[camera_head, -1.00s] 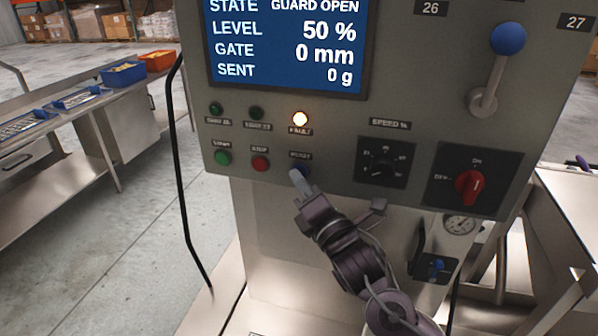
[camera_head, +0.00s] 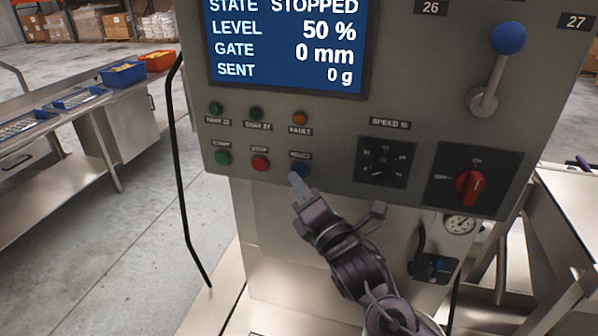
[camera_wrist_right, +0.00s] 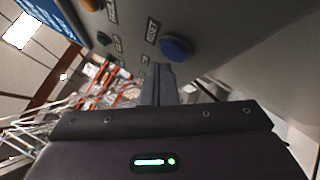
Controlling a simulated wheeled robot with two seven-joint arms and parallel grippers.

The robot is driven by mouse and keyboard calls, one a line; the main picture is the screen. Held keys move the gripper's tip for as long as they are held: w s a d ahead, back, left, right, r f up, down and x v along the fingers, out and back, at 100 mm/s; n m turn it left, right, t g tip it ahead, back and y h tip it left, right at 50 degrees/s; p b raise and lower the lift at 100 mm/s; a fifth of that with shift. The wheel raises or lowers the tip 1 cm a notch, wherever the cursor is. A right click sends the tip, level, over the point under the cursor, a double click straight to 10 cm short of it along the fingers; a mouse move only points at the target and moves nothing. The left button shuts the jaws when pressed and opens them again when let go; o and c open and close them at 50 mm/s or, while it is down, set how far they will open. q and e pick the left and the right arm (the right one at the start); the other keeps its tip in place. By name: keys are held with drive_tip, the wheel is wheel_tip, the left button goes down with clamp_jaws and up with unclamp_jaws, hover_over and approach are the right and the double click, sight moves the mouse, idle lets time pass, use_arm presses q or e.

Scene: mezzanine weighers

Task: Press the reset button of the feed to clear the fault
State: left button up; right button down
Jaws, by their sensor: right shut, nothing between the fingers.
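The blue reset button (camera_head: 299,170) sits at the lower middle of the grey control panel (camera_head: 330,120), right of the red stop button (camera_head: 261,163). It also shows in the right wrist view (camera_wrist_right: 176,48), with a RESET label beside it. My right gripper (camera_head: 296,180) is shut and empty, its fingertips just below and left of the button in the head view. In the wrist view its fingertips (camera_wrist_right: 157,70) are close to the button, with a small gap seeming to show. The fault lamp (camera_head: 300,118) is unlit orange. The screen (camera_head: 285,45) reads STATE STOPPED. My left gripper is out of view.
A green start button (camera_head: 222,158), a speed dial (camera_head: 384,165) and a red rotary switch (camera_head: 470,186) share the panel. A blue-knobbed lever (camera_head: 508,40) is at upper right.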

drive_tip(key=shift+s, duration=0.15)
drive_tip(key=s, duration=0.1)
drive_tip(key=s+a, duration=0.1)
drive_tip(key=s, duration=0.2)
drive_tip(key=shift+s+a, duration=0.3)
drive_tip(key=shift+s, duration=0.05)
idle(0.7)
